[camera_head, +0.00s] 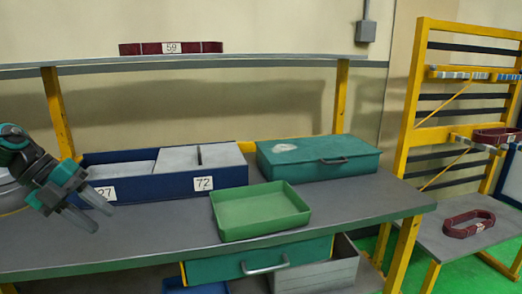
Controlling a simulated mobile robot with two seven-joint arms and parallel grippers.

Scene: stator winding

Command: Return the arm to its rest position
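My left gripper (82,222) comes in from the left edge, above the left part of the grey workbench (150,240). Its two grey fingers point down and to the right, with a gap between them and nothing held. It is in front of the left end of the blue bin (158,202), near the label 27. My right arm and gripper are not in this view.
A green tray (260,232) and a closed teal box (318,172) stand on the bench. A dark red coil (171,48) lies on the shelf above. Another red coil (469,224) lies on a side table. The bench front left is clear.

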